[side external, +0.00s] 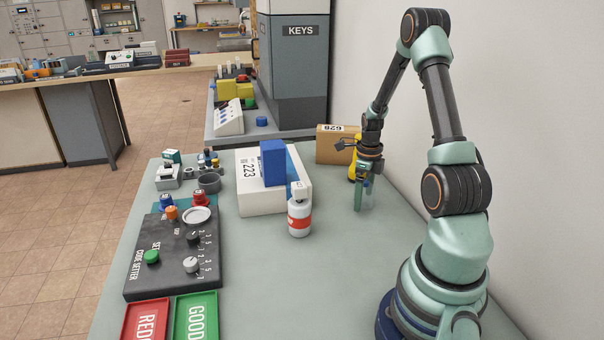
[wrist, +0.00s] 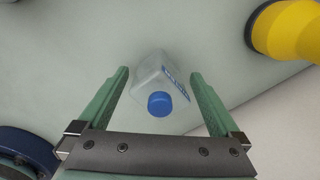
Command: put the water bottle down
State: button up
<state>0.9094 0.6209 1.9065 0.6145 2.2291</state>
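The water bottle (wrist: 161,78) is clear, with a blue cap and a blue-and-white label. In the wrist view it stands between the two green fingers of my gripper (wrist: 160,72), cap towards the camera. A narrow gap shows between the left finger and the bottle; on the right the fingertip is very close to it, and I cannot tell if they touch. In the side view my gripper (side external: 363,198) points down, low over the grey-green table (side external: 300,285) near the wall, and its fingers mostly hide the bottle.
A yellow object (wrist: 285,28) stands close by, beside a cardboard box (side external: 335,148). Left of my gripper are a white bottle with a red band (side external: 299,220) and a white box (side external: 255,200). A dark control panel (side external: 172,262) and red and green trays (side external: 195,300) lie further left. The table's front middle is clear.

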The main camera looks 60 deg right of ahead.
jog(key=shift+r, duration=0.15)
notch_tip(320, 180, up, 11)
jog(key=shift+f, duration=0.15)
jog(key=shift+w+r, duration=0.1)
jog(key=shift+r, duration=0.55)
jog(key=w+a+r+n+t+h, duration=0.1)
jog(key=w+a+r+n, duration=0.25)
jog(key=a+n, duration=0.45)
jog(key=w+a+r+n+t, duration=0.1)
jog(key=w+a+r+n, duration=0.2)
jog(key=a+r+n, duration=0.35)
jog(key=s+a+n+t, duration=0.1)
jog(key=a+n, duration=0.7)
jog(key=n, duration=0.2)
jog(key=s+a+r+n+t+y, duration=0.1)
jog(key=s+a+n+t, duration=0.1)
jog(key=a+n, duration=0.7)
jog(key=shift+a+r+n+t, duration=0.2)
jog(key=shift+n+t, duration=0.1)
jog(key=shift+n, duration=0.95)
